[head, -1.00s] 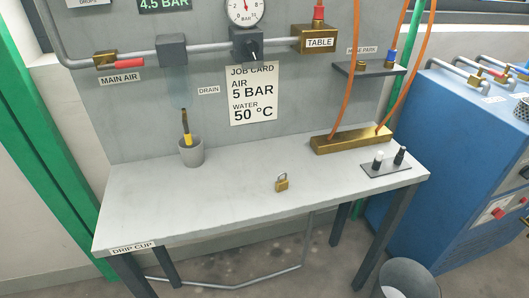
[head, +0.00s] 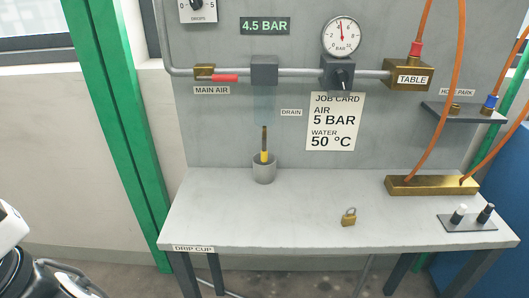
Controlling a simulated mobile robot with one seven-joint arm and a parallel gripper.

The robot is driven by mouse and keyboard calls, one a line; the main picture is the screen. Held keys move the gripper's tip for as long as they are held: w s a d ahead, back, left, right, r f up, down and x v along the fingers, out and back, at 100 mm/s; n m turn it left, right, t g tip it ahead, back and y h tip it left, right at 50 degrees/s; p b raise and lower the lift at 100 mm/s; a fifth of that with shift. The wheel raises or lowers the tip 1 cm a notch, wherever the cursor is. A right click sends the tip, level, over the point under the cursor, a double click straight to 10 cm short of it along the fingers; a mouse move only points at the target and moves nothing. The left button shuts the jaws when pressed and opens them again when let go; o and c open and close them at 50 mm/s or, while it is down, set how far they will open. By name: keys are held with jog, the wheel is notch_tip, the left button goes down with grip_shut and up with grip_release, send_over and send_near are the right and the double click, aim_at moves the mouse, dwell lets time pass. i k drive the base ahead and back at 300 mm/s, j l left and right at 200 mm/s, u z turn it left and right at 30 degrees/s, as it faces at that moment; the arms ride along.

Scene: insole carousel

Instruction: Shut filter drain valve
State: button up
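The air filter (head: 264,70) is a dark grey block in the pipe on the grey panel, with a faint clear bowl (head: 264,102) below it. The DRAIN label (head: 291,112) is to the right of the bowl. Below the bowl is an upright black and yellow piece (head: 264,146), its lower end at or inside the grey drip cup (head: 264,173). I cannot tell whether this piece is the drain valve or whether it is open. A white and black part of my arm shows at the lower left edge; no gripper fingers are in view.
The bench (head: 310,225) is mostly clear. A green post (head: 120,120) stands left. The MAIN AIR valve has a red handle (head: 225,78).

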aim_at(263, 151)
jog(key=l, duration=0.45)
jog(key=k+l, duration=0.15)
jog(key=l, duration=0.75)
jog(key=k+u, duration=0.05)
